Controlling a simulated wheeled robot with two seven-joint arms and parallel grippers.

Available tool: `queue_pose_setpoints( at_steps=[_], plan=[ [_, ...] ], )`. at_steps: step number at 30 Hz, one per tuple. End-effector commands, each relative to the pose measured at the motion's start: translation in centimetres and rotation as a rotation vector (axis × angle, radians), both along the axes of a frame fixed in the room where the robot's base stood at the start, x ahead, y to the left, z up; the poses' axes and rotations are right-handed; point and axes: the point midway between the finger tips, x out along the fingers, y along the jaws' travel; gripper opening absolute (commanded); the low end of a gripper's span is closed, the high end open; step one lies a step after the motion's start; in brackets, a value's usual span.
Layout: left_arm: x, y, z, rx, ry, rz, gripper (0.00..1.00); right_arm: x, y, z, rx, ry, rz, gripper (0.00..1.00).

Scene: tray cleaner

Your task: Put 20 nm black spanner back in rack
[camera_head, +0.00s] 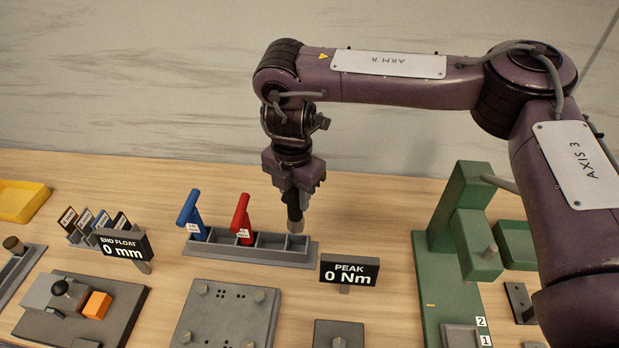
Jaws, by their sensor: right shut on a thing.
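The grey spanner rack (255,257) stands near the middle of the table. A blue spanner (189,210) stands tilted in its leftmost slot, and a red spanner (241,215) stands in a slot to the right of it. My right gripper (291,188) points down over the rack's right end, shut on the black spanner (293,210). The black spanner hangs about upright, and its pale lower end is over the rightmost slot. I cannot tell whether that end is inside the slot. The black spanner's upper part is hidden by the gripper. My left gripper is not in view.
A PEAK 0 Nm display (349,271) stands just right of the rack. A grey plate (228,314) lies in front of it. An END FLOAT display (124,244) stands to the left. A green press-like stand (460,210) rises to the right.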

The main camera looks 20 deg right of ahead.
Motion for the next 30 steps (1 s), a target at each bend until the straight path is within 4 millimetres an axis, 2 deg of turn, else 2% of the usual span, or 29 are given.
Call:
queue_pose_setpoints(
  at_steps=[6, 15, 21, 30],
  plan=[
    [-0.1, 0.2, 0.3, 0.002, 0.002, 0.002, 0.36, 0.1, 0.5, 0.2, 0.0, 0.0, 0.117, 0.01],
    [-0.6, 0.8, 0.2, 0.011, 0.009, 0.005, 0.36, 0.1, 0.5, 0.3, 0.0, 0.0, 0.116, 0.01],
    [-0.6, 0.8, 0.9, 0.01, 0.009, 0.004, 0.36, 0.1, 0.4, 0.4, -0.001, 0.0, 0.116, 0.01],
    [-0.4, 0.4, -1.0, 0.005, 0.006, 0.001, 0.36, 0.1, 0.4, -2.5, -0.001, 0.0, 0.116, 0.01]
  ],
)
